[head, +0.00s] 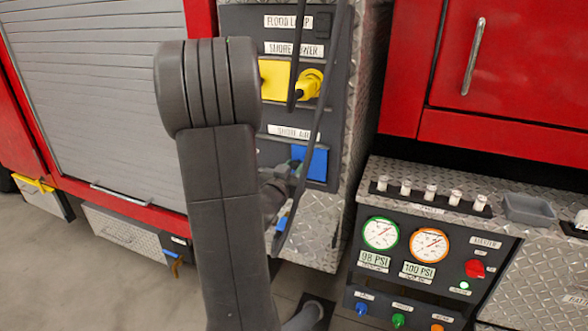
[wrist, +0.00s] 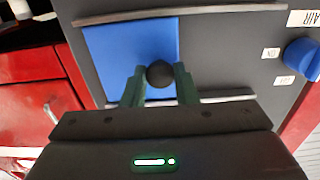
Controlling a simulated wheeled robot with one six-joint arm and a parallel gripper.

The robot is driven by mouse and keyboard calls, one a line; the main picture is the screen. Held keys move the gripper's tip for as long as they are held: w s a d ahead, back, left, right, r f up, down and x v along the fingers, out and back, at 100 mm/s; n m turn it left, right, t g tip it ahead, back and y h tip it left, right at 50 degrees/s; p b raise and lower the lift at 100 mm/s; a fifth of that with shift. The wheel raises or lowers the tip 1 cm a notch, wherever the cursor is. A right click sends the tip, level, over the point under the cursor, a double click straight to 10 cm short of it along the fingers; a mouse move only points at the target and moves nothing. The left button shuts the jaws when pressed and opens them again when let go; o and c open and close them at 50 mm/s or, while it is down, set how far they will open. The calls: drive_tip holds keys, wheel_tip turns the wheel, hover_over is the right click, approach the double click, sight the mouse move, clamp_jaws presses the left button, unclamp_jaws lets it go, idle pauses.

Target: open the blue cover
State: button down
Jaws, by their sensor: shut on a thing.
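The blue cover (head: 310,163) is a flat square flap on the dark side panel, under the shore air label, partly hidden by my arm in the head view. In the head view my gripper (head: 292,168) is mostly hidden behind my arm and a black cable. The cover looks flat against the panel, though its hinge is not clear.
The gauge panel (head: 405,262) stands to the right, with a shelf and grey tray (head: 528,210).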

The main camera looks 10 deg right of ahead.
drive_tip(key=w+a, duration=0.3)
drive_tip(key=a, duration=0.2)
drive_tip(key=w+a+p, duration=0.1)
drive_tip(key=w+a, duration=0.1)
drive_tip(key=a, duration=0.1)
drive_tip(key=shift+w+a, duration=0.2)
drive_tip(key=shift+w, duration=0.15)
drive_tip(key=c, duration=1.1)
unclamp_jaws()
drive_tip(key=shift+c, duration=0.2)
drive_tip(key=shift+s, duration=0.1)
drive_tip(key=b+v, duration=0.1)
drive_tip(key=v, duration=1.2)
drive_tip(key=shift+s+a, duration=0.25)
drive_tip(key=shift+s, duration=0.05)
drive_tip(key=shift+w, duration=0.1)
